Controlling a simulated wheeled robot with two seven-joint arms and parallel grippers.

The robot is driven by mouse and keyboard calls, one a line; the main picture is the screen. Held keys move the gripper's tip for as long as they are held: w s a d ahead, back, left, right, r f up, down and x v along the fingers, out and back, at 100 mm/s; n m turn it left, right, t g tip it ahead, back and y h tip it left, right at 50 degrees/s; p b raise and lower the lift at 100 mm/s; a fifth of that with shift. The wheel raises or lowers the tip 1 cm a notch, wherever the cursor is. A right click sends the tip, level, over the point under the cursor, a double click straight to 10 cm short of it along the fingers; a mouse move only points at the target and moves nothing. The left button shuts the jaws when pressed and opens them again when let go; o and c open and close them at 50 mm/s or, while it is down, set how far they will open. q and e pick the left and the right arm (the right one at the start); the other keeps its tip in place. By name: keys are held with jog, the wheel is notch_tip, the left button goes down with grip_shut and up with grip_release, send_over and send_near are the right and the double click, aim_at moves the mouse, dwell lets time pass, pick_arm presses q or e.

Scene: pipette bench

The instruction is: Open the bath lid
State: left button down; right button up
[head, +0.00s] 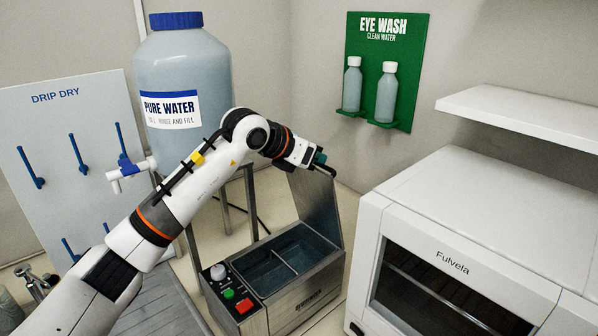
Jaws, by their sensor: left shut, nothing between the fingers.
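The bath (303,298) is a steel box with a divided basin (272,266) that shows bluish inside. Its front panel has a white knob, a green button and a red button. The bath lid (317,209) stands raised and steeply tilted at the back right of the basin. My left gripper (329,169) is shut and empty at the lid's top edge, partly covering it. I cannot tell whether the fingers touch the lid. My right gripper is not in view.
A large pure water bottle (184,75) with a spigot stands behind my left arm. A drip dry board (62,125) with blue pegs is at the left. A white Fulvela oven (450,225) stands close at the right, below a shelf (530,112). A green eye wash station (385,70) hangs on the wall.

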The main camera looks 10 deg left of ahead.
pick_arm(q)
jog(key=shift+w+d, duration=0.65)
jog(key=shift+w, duration=0.15)
jog(key=shift+w+d, duration=0.6)
jog(key=shift+w, duration=0.2)
jog(key=shift+r, duration=0.15)
